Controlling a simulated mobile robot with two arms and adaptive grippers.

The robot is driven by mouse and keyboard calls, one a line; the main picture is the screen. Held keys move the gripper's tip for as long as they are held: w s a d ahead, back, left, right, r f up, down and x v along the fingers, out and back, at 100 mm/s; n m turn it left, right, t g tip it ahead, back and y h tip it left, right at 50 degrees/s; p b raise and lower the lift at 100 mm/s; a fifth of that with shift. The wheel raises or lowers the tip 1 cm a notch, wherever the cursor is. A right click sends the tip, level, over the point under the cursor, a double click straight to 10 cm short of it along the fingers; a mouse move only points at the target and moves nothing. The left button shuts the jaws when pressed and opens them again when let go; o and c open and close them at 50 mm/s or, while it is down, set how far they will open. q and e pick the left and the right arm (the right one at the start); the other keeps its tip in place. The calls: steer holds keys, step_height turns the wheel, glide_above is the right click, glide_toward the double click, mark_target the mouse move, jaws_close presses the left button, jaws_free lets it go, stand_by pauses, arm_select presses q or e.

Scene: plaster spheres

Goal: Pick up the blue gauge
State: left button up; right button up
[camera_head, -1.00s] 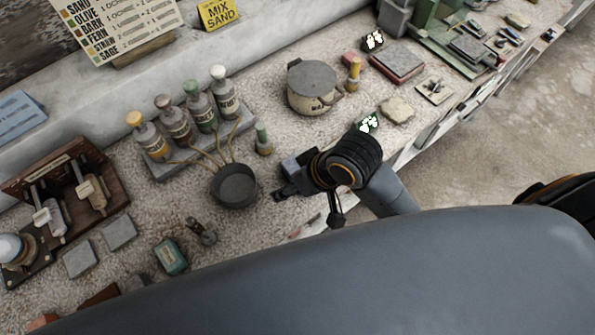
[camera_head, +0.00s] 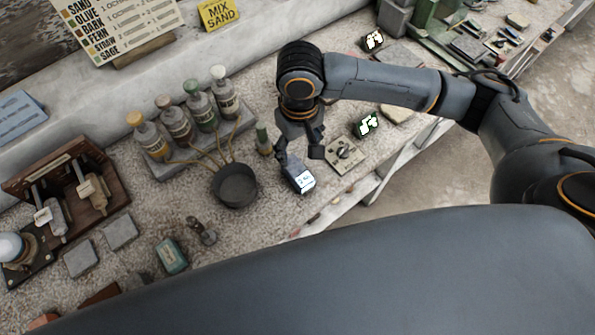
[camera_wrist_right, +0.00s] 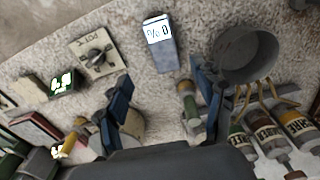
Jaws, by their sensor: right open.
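The blue gauge (camera_head: 299,174) is a small blue-grey box with a white display. It lies on the speckled counter, right of the dark round pan. In the right wrist view the gauge (camera_wrist_right: 161,46) lies ahead of the fingertips, with dark digits on its white face. My right gripper (camera_head: 299,154) is open and points down at the gauge from its far side. My left gripper is not in view.
A knob plate (camera_head: 345,156) is close on the right, near the counter edge. Several bottles (camera_head: 191,115) stand at the left.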

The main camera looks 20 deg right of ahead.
mark_target(297, 170)
step_height(297, 170, down, 6)
steer(key=shift+r, duration=0.1)
steer(key=f, duration=0.1)
steer(key=f+p, duration=0.1)
steer(key=f, duration=0.2)
steer(key=shift+s+a+f+p, duration=0.1)
steer(key=shift+a+f+p, duration=0.15)
steer(key=shift+p, duration=0.15)
steer(key=shift+f, duration=0.4)
steer(key=shift+f+p, duration=0.25)
steer(key=shift+p, duration=0.1)
steer(key=c, duration=1.4)
